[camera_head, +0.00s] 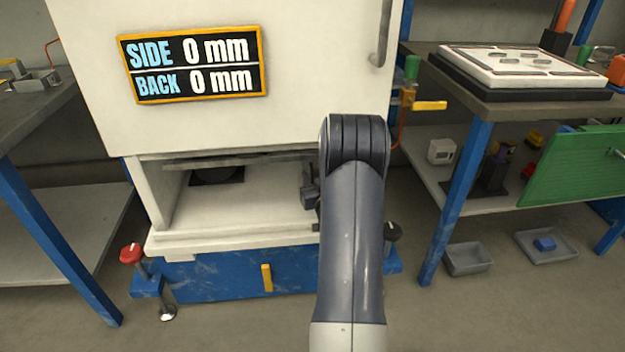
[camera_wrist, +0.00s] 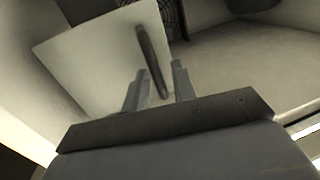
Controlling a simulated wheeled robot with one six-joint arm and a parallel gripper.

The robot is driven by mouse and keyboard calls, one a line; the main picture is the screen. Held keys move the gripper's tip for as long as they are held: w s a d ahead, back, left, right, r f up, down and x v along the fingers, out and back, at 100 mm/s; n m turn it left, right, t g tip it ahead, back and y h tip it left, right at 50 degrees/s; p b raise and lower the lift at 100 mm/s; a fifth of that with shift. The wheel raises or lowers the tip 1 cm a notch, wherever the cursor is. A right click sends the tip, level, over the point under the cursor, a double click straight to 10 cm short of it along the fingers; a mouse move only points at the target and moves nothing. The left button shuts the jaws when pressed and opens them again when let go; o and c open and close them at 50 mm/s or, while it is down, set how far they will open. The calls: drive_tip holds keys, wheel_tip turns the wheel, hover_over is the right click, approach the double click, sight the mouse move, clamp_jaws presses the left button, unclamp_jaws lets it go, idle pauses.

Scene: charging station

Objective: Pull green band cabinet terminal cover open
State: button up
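In the wrist view a pale, flat cover panel (camera_wrist: 95,65) stands tilted, with a dark bar handle (camera_wrist: 150,55) on it. My gripper (camera_wrist: 158,82) is open, its two fingers on either side of the handle's lower end, with gaps beside the bar. I cannot tell how deep the handle sits between them. In the head view my gripper (camera_head: 308,192) is at the right of the open lower bay of the white cabinet (camera_head: 290,110), largely hidden by my arm. No green band shows on the cabinet or the panel.
The cabinet has a SIDE/BACK display reading 0 mm (camera_head: 192,65) and a blue base (camera_head: 220,275) with a red knob (camera_head: 131,254). A yellow lever (camera_head: 430,105) juts out at its right. A bench (camera_head: 480,110) stands right, with a green panel (camera_head: 575,170) below. Grey bins (camera_head: 468,259) lie on the floor.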

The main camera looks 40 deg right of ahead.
drive_tip(key=shift+c, duration=0.4)
clamp_jaws()
